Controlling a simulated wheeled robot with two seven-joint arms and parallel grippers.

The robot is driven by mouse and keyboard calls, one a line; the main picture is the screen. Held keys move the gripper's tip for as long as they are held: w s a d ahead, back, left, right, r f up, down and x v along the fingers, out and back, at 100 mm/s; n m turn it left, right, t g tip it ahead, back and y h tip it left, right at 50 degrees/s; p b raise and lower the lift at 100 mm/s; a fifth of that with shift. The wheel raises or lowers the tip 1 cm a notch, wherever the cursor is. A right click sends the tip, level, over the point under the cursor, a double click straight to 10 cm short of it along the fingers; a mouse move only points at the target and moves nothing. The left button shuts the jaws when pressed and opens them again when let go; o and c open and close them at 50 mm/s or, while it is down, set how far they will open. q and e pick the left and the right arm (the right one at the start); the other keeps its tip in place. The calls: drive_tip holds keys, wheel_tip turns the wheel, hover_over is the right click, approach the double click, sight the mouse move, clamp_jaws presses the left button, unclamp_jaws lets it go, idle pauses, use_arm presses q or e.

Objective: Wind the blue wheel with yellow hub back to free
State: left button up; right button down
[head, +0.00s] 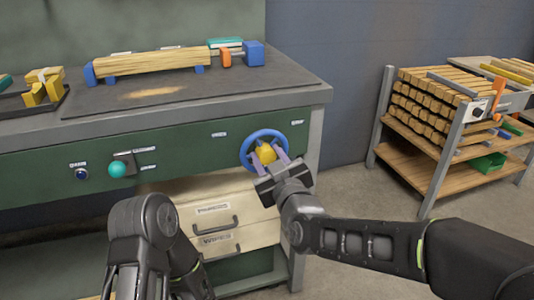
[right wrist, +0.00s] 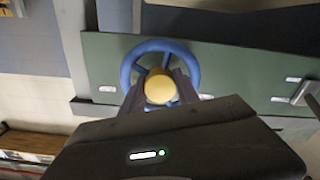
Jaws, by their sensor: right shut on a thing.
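The blue wheel (head: 246,152) with its yellow hub (head: 266,154) is mounted on the green front panel of the workbench, toward its right end. My right gripper (head: 268,156) is at the wheel, its two fingers shut on the yellow hub. In the right wrist view the blue wheel (right wrist: 128,68) rings the yellow hub (right wrist: 160,88), which sits between the fingers. Part of the wheel's rim is hidden by the gripper. My left arm is folded low in the head view, and its fingers cannot be made out.
A teal knob (head: 117,169) and a dark blue button (head: 82,174) sit on the panel to the left. Cream drawers (head: 190,190) are below. A long wood piece (head: 150,62) lies on the bench top. A rack of wood (head: 440,100) stands at right, with open floor between.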

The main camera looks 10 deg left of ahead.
drive_tip(key=n+p, duration=0.1)
drive_tip(key=n, duration=0.4)
drive_tip(key=shift+n, duration=0.3)
drive_tip(key=n+p, duration=0.1)
drive_tip(key=n, duration=0.2)
drive_tip(key=shift+n, duration=0.4)
drive_tip(key=c, duration=1.2)
unclamp_jaws()
